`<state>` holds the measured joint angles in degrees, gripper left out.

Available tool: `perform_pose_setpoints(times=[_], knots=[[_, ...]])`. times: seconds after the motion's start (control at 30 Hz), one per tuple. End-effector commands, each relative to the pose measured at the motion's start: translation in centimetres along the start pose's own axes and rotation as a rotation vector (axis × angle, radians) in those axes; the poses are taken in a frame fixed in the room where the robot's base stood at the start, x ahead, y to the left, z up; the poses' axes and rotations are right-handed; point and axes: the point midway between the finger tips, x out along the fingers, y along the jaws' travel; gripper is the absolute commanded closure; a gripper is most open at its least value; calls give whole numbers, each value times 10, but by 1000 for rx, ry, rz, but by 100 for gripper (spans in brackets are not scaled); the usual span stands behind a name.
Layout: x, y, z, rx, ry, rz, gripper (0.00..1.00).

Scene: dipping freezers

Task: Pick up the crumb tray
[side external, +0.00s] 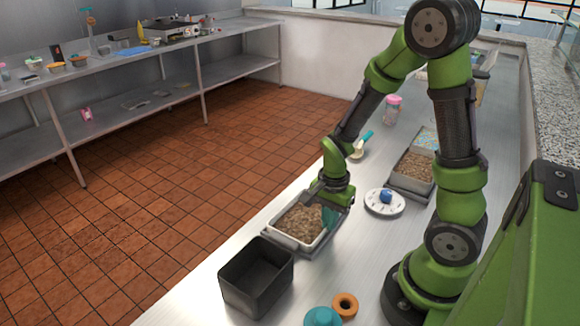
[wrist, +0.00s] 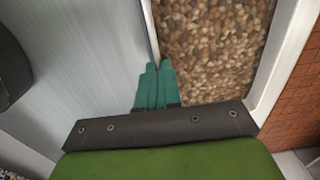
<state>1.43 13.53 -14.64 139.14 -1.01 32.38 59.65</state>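The crumb tray (side external: 291,241) is a light metal pan filled with brown crumbs, on the counter below my gripper (side external: 328,213). In the wrist view, the crumb tray (wrist: 281,60) fills the upper right, with brown crumbs between its pale walls. My gripper (wrist: 159,66) is at the tray's left wall in that view, its teal fingers nearly together. The thin rim runs in between the fingertips, so they appear closed on it. The fingers hide that part of the rim. The tray looks level, and I cannot tell whether it is lifted.
A black bin (side external: 256,279) stands close to the tray at the front. A second tray of brown crumbs (side external: 411,168) lies farther back. A white plate with a blue item (side external: 385,199), an orange ring (side external: 345,304) and a pink-lidded jar (side external: 392,110) are also on the counter (side external: 195,305).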

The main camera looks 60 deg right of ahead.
Motion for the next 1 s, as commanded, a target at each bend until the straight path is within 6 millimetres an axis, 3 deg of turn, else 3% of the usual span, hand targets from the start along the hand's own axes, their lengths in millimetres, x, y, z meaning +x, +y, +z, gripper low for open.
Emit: perform_pose_setpoints(times=[0.33,0.7,1.0], knots=[[-10,-2,0,-2,0,-5,100],[-79,-1,0,0,1,-9,100],[-101,0,0,0,0,-1,100]])
